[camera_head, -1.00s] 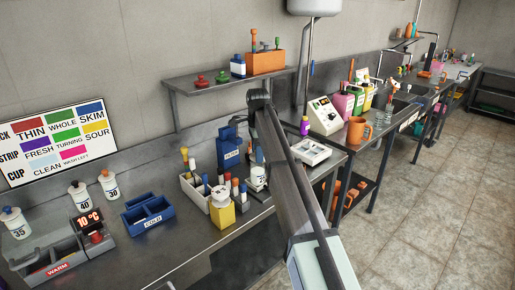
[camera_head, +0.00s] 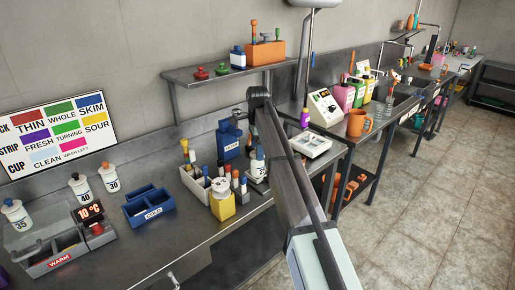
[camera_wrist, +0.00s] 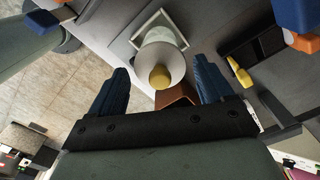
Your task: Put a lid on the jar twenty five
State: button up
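A white jar (camera_head: 258,168), which seems to be labelled 25, stands on the counter beside my arm; the arm hides part of it. My gripper (camera_wrist: 162,88) is open, its two dark blue fingers apart. In the wrist view, a pale round object with a tan knob-like top (camera_wrist: 160,77) shows between and beyond the fingers, over a pale square frame; I cannot tell whether it is the jar. No finger visibly touches it. In the head view, the fingertips are hidden. A red lid-like piece (camera_head: 200,73) and a green one (camera_head: 221,69) sit on the wall shelf.
Jars 35 (camera_head: 16,214), 40 (camera_head: 80,187) and 30 (camera_head: 110,177) stand at the left by a warming box (camera_head: 58,262). A blue COLD bin (camera_head: 150,208), a white marker bin (camera_head: 190,184) and a yellow container (camera_head: 222,207) crowd the counter.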

jog(key=shift+o, duration=1)
jog(key=shift+r, duration=0.1)
notch_tip(320, 180, up, 14)
jog(key=shift+f, duration=0.2)
